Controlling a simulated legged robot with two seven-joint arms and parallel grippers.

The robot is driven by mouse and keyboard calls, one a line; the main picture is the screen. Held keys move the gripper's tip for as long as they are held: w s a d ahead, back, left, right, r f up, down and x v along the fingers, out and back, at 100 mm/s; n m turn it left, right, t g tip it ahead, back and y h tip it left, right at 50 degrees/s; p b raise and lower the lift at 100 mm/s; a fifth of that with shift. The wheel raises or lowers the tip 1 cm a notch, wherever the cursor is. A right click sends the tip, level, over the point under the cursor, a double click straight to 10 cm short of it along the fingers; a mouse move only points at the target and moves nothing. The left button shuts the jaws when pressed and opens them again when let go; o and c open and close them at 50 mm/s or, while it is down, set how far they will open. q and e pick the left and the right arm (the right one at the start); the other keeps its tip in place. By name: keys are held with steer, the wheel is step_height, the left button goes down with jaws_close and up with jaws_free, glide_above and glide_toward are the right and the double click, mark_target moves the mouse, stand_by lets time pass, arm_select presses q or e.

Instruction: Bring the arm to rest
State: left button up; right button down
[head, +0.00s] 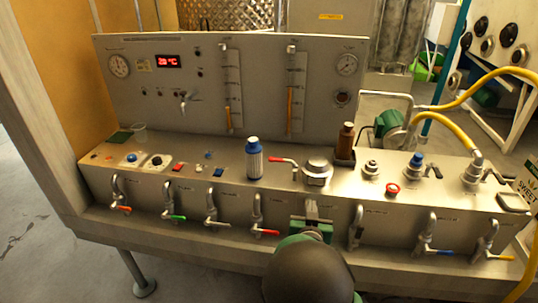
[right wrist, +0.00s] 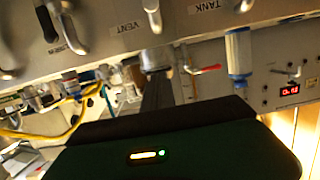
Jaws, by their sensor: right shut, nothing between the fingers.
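My right arm comes in from the bottom middle of the head view, its dark rounded link in front of the metal bench. Its right gripper (head: 312,210) is at the bench's front face, between the red-handled tap (head: 262,230) and the plain tap to its right. The right gripper (right wrist: 157,88) is shut and empty, with its dark fingers pointing at the panel in the right wrist view. I cannot tell whether the fingertips touch the front face. My left gripper is not in view.
The metal bench (head: 230,178) carries a blue-capped bottle (head: 254,160), a brown bottle (head: 345,138), a round metal cap (head: 318,170) and a red button (head: 392,189). Several taps line its front. Yellow hoses (head: 451,128) run at the right. Open floor (head: 35,225) shows at the left.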

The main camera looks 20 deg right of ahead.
steer(key=s+a+f+n+g+y+p, duration=0.1)
steer(key=s+a+f+g+y, duration=0.35)
steer(key=s+a+f, duration=0.2)
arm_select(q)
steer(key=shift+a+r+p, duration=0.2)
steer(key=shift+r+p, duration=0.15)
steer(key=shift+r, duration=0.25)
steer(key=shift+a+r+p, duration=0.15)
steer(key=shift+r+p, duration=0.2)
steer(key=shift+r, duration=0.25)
arm_select(e)
steer(key=s+a+n+g+y, duration=0.1)
steer(key=s+a+n+g, duration=0.1)
steer(key=s, duration=0.7)
steer(key=s+a+n+g+y, duration=0.2)
steer(key=s+a+g, duration=0.2)
steer(key=s, duration=0.5)
steer(key=shift+a+f+n+g, duration=0.2)
steer(key=shift+f+n+g, duration=0.15)
steer(key=shift+f+n, duration=0.05)
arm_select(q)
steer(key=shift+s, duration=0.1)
arm_select(e)
steer(key=shift+a+r, duration=0.1)
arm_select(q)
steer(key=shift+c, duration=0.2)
